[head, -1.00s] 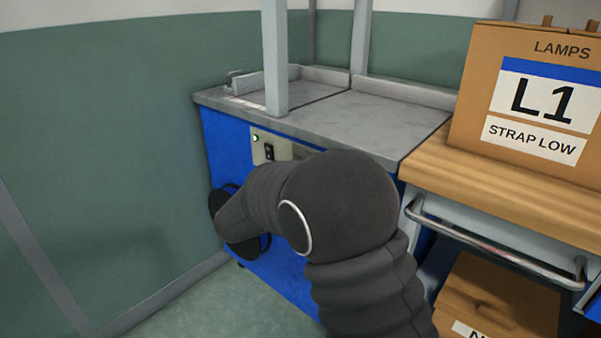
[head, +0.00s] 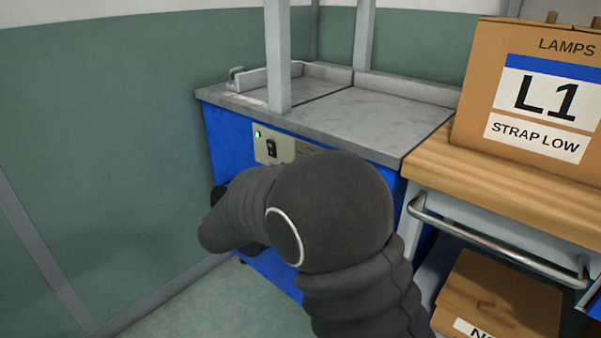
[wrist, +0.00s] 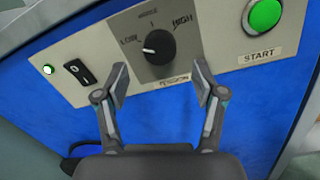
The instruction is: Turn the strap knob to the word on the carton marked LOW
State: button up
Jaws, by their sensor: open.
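The strap knob (wrist: 158,48) is black and round, on the pale control panel (wrist: 60,72) in the wrist view. Words LOW, MIDDLE and HIGH arc around it, and its white pointer mark is on the left side, toward LOW. My gripper (wrist: 163,85) is open, with one finger on each side just below the knob, apart from it. In the head view my arm hides the knob and the gripper. The carton (head: 475,100) marked LAMPS, L1 and STRAP LOW stands on the wooden bench.
A green START button (wrist: 264,14) is right of the knob. A black rocker switch (wrist: 79,71) and a lit green lamp (wrist: 47,70) are left of it. The panel is on the blue machine (head: 222,150), beside the wooden bench (head: 500,208) with a metal rail handle.

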jog(key=v, duration=0.7)
jog(key=shift+s+a, duration=0.1)
jog(key=shift+s, duration=0.05)
jog(key=s+d+f+m+g+y, duration=0.1)
jog(key=s+d+f+m+g, duration=0.3)
jog(key=f, duration=0.5)
jog(key=s+d+f+m+g+y, duration=0.3)
jog(key=s+d+m+g, duration=0.4)
jog(key=s+d, duration=0.15)
jog(key=s+d+r+m+y, duration=0.3)
jog(key=s+d+r+m, duration=0.2)
jog(key=s+d+m, duration=0.2)
jog(key=s+d+r+m+t+y, duration=0.1)
jog(key=s+d+r+m+y, duration=0.2)
jog(key=s+d+r+m, duration=0.2)
jog(key=s+d+m, duration=0.2)
jog(key=s, duration=0.1)
jog(key=shift+r+y, duration=0.35)
jog(key=shift+y, duration=0.05)
